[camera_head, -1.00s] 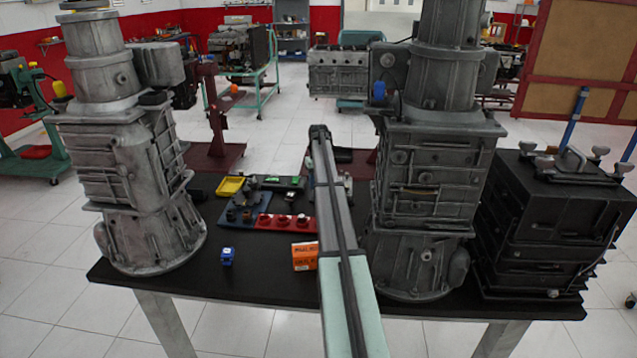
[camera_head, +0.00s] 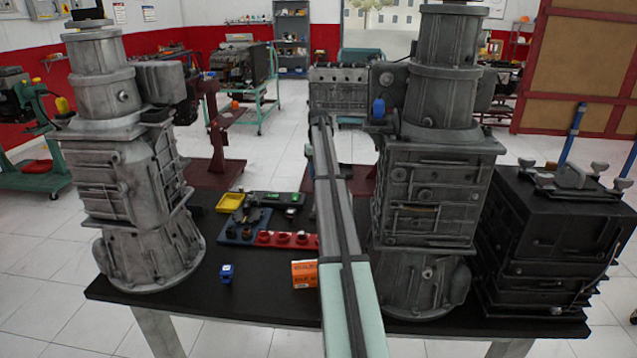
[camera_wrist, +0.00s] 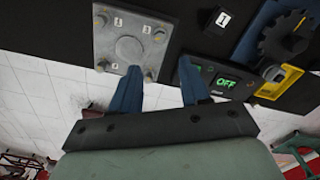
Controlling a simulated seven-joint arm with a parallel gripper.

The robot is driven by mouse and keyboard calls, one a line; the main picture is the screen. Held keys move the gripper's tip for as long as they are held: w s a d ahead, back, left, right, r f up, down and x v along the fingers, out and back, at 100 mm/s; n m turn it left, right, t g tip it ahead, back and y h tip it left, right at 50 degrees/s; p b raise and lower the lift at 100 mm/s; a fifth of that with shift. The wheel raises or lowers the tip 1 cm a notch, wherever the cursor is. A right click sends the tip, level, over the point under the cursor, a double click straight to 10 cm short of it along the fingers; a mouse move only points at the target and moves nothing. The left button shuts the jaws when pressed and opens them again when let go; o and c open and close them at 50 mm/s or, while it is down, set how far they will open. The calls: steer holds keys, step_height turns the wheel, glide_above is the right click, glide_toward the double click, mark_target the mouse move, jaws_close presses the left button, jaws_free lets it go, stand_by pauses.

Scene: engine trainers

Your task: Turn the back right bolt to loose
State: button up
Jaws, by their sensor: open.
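A light grey square plate (camera_wrist: 128,48) with a round centre disc shows in the wrist view, with bolts at its corners and small number labels. The wrist view looks turned around: floor beyond the table edge is at its bottom. The lower-left bolt (camera_wrist: 103,65) there seems to be the back right one; I cannot tell for sure. Its turn state is too small to read. My gripper (camera_wrist: 160,66) is open and empty. Its left blue finger is by the plate's lower-right part, near another bolt (camera_wrist: 150,75); contact cannot be told. In the head view my arm hides the gripper and plate.
Tall grey castings (camera_head: 130,180) (camera_head: 435,190) flank my arm. An orange box (camera_head: 304,273) and blue block (camera_head: 226,273) stand in front.

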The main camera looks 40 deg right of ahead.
steer(key=shift+r, duration=0.85)
